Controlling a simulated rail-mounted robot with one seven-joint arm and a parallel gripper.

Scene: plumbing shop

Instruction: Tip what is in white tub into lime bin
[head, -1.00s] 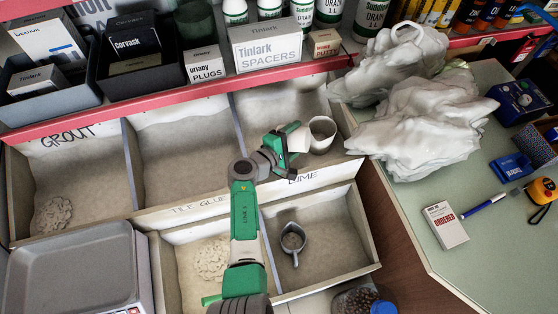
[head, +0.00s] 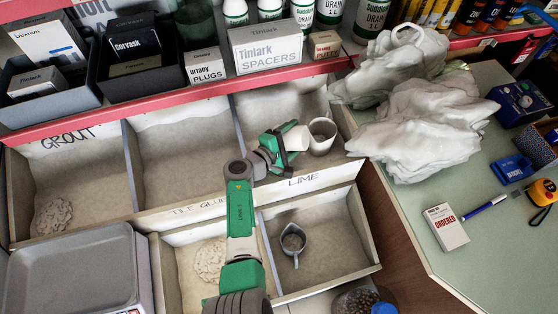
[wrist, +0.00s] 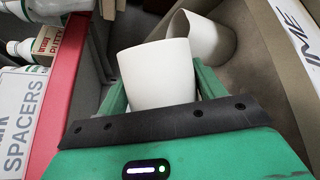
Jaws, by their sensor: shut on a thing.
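My gripper (head: 284,146) is over the upper right compartment (head: 255,105), its jaws shut on a plain white tub (head: 297,138). The tub also shows between the green fingers in the wrist view (wrist: 158,78). It is tilted in the head view; its inside is hidden. A second pale, open-mouthed tub (head: 321,136) is close to its right and shows tilted behind it in the wrist view (wrist: 207,40). The LIME label (head: 303,181) is on the wall between the upper right and lower right compartments.
A grey jug (head: 292,240) stands in the lower right compartment. Beige lumps lie in the lower left (head: 210,260) and GROUT (head: 54,214) compartments. A red-edged shelf (head: 200,104) with boxes and bottles is behind. White plastic bags (head: 420,125) crowd the right side.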

